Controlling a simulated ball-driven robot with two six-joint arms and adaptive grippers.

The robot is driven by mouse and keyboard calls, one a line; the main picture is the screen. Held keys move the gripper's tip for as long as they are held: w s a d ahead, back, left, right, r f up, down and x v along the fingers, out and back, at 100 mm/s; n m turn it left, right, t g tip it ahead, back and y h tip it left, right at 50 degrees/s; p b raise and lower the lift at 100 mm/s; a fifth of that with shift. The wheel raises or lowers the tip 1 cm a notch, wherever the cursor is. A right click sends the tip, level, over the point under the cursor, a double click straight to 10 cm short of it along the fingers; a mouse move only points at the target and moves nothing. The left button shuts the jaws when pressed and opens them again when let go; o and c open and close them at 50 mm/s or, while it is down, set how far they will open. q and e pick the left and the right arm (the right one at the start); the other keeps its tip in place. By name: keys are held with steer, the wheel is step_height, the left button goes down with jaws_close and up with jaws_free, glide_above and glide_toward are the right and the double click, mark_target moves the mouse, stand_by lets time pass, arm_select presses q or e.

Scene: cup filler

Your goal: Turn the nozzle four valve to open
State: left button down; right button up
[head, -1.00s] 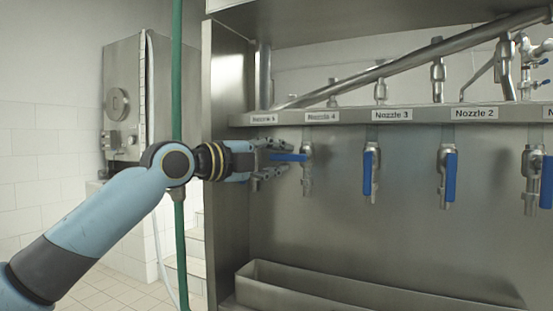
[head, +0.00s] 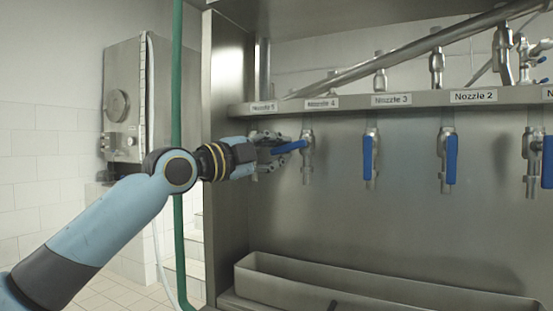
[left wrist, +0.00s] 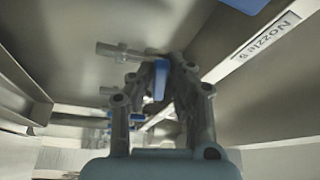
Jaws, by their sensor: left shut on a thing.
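The nozzle 4 valve (head: 307,160) hangs below the "Nozzle 4" label. Its blue handle (head: 291,147) points left, nearly level, its outer end slightly lower. My left gripper (head: 272,150) is shut on the outer part of this handle. In the left wrist view the blue handle (left wrist: 160,78) shows between the two fingers of the left gripper (left wrist: 162,88). The fingers hide the handle's outer end in the head view. My right gripper is not in view.
The nozzle 3 valve (head: 370,160) and nozzle 2 valve (head: 449,160) hang to the right, blue handles pointing down. A label rail (head: 350,101) runs above. A metal trough (head: 380,289) lies below. A green pipe (head: 179,240) stands behind my left arm.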

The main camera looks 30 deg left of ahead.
arm_select(q)
steer(key=n, duration=0.1)
steer(key=f+n+t, duration=0.1)
steer(key=n, duration=0.1)
steer(key=n+b, duration=0.1)
steer(key=shift+d+f+y, duration=0.3)
steer(key=shift+f, duration=0.1)
steer(key=n, duration=0.1)
steer(key=n+t, duration=0.1)
steer(key=shift+d+f+n+y, duration=0.2)
steer(key=shift+d+n+y, duration=0.05)
steer(key=shift+n+y, duration=0.05)
steer(key=shift+w+d+f+n+t+y+p, duration=0.15)
steer(key=shift+d+n+t+y+p, duration=0.3)
steer(key=shift+n+y+p, duration=1.25)
steer(key=shift+s+d+f+n+t+y+p, duration=0.15)
steer(key=shift+d+n+y+p, duration=0.35)
steer(key=shift+n+p, duration=2.35)
steer(key=shift+w+d+f+n+t+y+p, duration=0.1)
steer(key=shift+d+f+n+t+y+p, duration=0.25)
steer(key=shift+n+y+p, duration=1.3)
steer(key=shift+d+h+p, duration=0.15)
steer(key=shift+h+p, duration=0.5)
steer(key=shift+p, duration=0.35)
